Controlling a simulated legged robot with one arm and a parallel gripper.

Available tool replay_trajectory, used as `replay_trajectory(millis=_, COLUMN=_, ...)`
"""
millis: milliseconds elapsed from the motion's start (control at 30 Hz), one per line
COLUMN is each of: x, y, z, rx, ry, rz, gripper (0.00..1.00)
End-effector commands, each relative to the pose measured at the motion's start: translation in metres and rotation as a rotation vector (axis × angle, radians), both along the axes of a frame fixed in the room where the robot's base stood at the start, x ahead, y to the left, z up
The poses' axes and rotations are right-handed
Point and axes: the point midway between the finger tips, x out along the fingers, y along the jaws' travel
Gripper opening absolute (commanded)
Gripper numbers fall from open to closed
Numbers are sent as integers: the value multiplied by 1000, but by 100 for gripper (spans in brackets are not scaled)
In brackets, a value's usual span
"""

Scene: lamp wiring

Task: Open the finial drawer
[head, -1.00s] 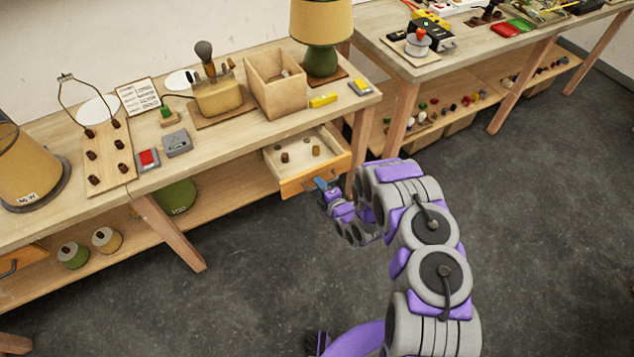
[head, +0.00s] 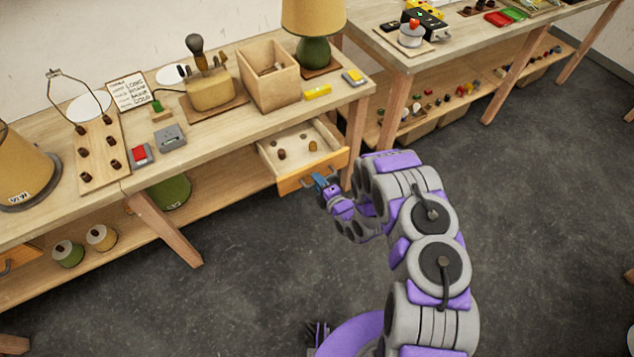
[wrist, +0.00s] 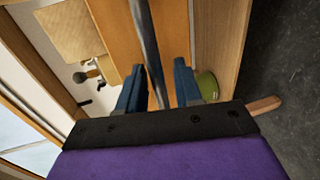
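The finial drawer (head: 297,184) is pulled out from under the left bench's right end, its wooden front facing me. Several small dark and golden finials (head: 281,154) lie inside. My gripper (head: 322,183) is at the drawer front by the handle. In the wrist view, the metal handle bar (wrist: 146,40) runs between my two blue fingers (wrist: 160,85). A gap shows between the bar and the right finger, and the bar is close to the left finger. Whether it touches the left finger is unclear.
The left bench (head: 225,125) holds a wooden box (head: 268,85), a green lamp (head: 314,55) and a finial board (head: 98,160). Its leg (head: 355,140) stands just right of the drawer. The floor (head: 250,270) in front is clear.

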Motion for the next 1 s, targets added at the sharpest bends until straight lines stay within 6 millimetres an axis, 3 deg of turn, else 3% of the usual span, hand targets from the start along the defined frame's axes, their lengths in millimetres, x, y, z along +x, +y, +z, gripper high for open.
replay_trajectory(millis=700, x=-116, y=-75, z=28, rx=-9, ry=8, rz=1, gripper=35)
replay_trajectory(millis=1000, x=-132, y=-86, z=33, rx=-5, ry=7, rz=-1, gripper=35)
